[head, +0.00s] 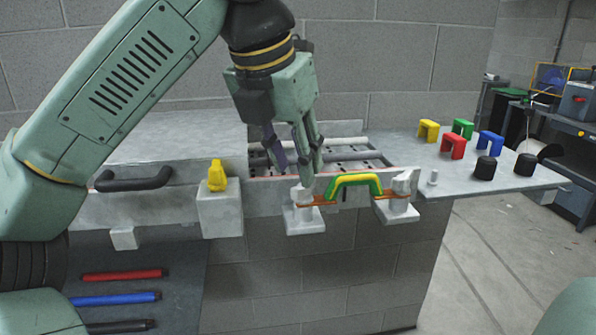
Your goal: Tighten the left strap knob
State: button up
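The left strap knob (302,194) is a small pale grey knob on a bracket (305,220) at the front of the bench. An orange strap (325,199) runs beside it to a yellow-green handle (352,182). A matching right knob (401,183) stands on the right bracket (396,212). My gripper (294,170) points down just above and behind the left knob, with its two fingers spread apart and nothing seen between them. The green finger overlaps the knob in the picture, and I cannot tell whether it touches. The strap's tension does not show.
An open bay with rails (335,155) lies behind the strap. A yellow piece (217,178) stands on a block at left, near a dark handle (134,180). The right shelf (455,188) holds coloured clips (453,146), two black caps (486,167) and a small peg (433,177).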

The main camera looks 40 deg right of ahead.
aim_at(298, 184)
jog(key=shift+x, duration=1.85)
jog(key=shift+c, duration=0.5)
grip_shut()
